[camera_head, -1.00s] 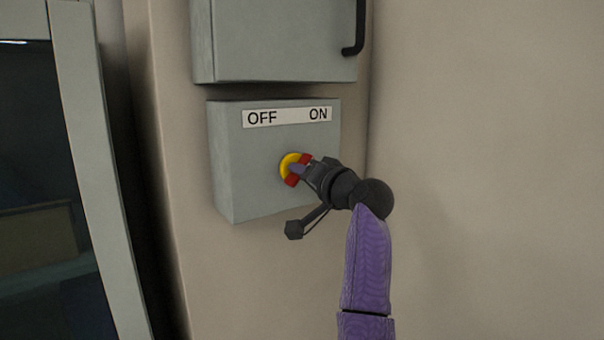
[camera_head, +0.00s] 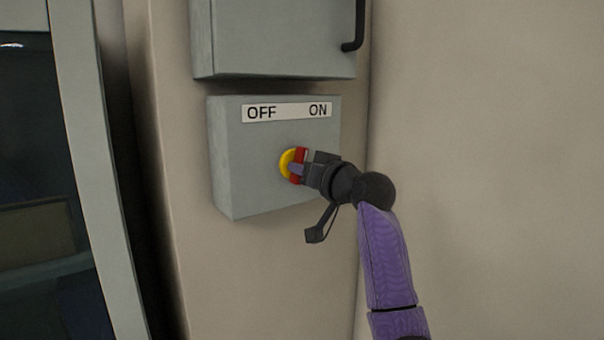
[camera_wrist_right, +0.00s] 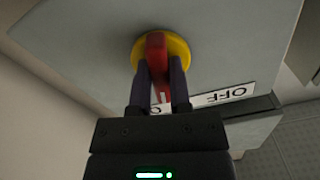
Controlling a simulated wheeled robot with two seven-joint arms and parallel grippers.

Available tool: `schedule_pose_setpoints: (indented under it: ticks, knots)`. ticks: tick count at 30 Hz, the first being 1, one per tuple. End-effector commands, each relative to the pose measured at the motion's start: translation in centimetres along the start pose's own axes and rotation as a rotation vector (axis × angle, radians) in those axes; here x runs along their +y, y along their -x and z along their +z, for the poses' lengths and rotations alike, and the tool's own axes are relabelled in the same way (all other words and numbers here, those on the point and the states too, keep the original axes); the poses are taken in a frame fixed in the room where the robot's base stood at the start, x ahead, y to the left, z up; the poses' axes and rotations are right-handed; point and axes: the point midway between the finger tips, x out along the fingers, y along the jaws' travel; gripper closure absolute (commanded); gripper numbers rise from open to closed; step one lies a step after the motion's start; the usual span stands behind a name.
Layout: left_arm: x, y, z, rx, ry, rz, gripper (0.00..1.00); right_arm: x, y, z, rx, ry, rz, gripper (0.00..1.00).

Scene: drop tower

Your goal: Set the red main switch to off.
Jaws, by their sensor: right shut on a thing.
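The red main switch (camera_head: 301,153) is a red bar handle on a round yellow plate (camera_head: 286,163), on the front of a grey box (camera_head: 245,170). A white label (camera_head: 287,113) above it reads OFF at left and ON at right. The handle stands nearly upright, its top leaning slightly right, between the two words. My right gripper (camera_head: 297,170) is shut on the handle. In the right wrist view the handle (camera_wrist_right: 156,52) sits between the two fingers (camera_wrist_right: 160,85), in front of the yellow plate. The gripper hides part of the handle. My left gripper is out of view.
A second grey box (camera_head: 275,40) with a black handle (camera_head: 357,25) hangs just above the switch box. A grey frame (camera_head: 85,120) with a dark pane stands at the left. The wall at right is bare.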

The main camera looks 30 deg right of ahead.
Motion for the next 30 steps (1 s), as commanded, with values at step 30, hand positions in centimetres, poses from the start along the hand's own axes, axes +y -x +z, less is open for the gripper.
schedule_pose_setpoints:
  ticks: [30]
  knots:
    - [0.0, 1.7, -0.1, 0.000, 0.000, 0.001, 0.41, 0.3, 0.0, -0.2, -0.003, 0.903, 0.000, 1.00]
